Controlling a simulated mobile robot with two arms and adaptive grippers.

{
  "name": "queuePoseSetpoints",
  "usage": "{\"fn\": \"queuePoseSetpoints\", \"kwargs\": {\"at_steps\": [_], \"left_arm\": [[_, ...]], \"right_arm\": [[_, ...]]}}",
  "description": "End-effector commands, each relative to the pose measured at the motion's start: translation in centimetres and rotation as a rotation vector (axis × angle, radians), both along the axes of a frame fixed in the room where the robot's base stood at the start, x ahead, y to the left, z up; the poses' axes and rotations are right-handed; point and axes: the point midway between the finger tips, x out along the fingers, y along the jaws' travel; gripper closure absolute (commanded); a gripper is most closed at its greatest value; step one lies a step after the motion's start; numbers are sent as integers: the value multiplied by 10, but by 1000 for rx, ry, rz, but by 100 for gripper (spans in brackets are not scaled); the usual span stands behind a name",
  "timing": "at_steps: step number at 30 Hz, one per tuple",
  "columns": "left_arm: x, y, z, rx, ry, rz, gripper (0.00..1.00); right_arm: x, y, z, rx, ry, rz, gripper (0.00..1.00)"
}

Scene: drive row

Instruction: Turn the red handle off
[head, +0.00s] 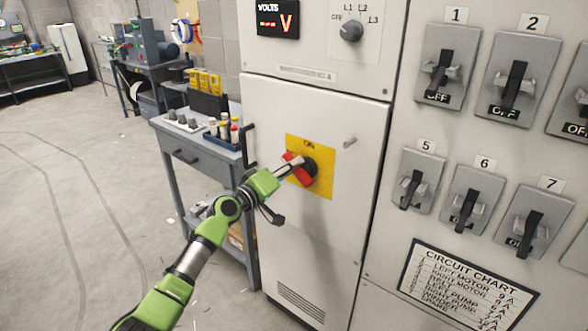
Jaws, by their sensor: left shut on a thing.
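The red handle (303,177) sits on a black round mount in the middle of a yellow plate (322,188) on the white cabinet door. The word ON is on the plate above it. My left gripper (294,165), at the end of the green arm, reaches the handle from the lower left and is shut on it. The fingers cover part of the handle, so its exact angle is hard to tell. My right gripper is not in view.
A black door handle (248,147) is on the cabinet's left edge. A grey workbench (196,148) with bottles stands close on the left. Grey breaker switches (447,65) fill the panel on the right. The floor (70,215) at left is clear.

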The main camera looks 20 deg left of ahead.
Motion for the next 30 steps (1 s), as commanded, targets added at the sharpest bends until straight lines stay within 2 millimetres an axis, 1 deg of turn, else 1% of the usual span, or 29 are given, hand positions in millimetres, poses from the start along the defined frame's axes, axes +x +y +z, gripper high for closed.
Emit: {"fn": "queuePoseSetpoints", "kwargs": {"at_steps": [1, 15, 21, 30], "left_arm": [[-1, -2, -7, -40, 25, -7, 100], [0, 1, -16, -424, 166, -7, 100], [1, 1, -18, -529, 203, -6, 100], [0, 0, -21, -605, 233, -7, 100]], "right_arm": [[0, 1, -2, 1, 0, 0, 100], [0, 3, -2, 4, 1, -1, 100], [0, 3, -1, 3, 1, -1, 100], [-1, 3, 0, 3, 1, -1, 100]]}}
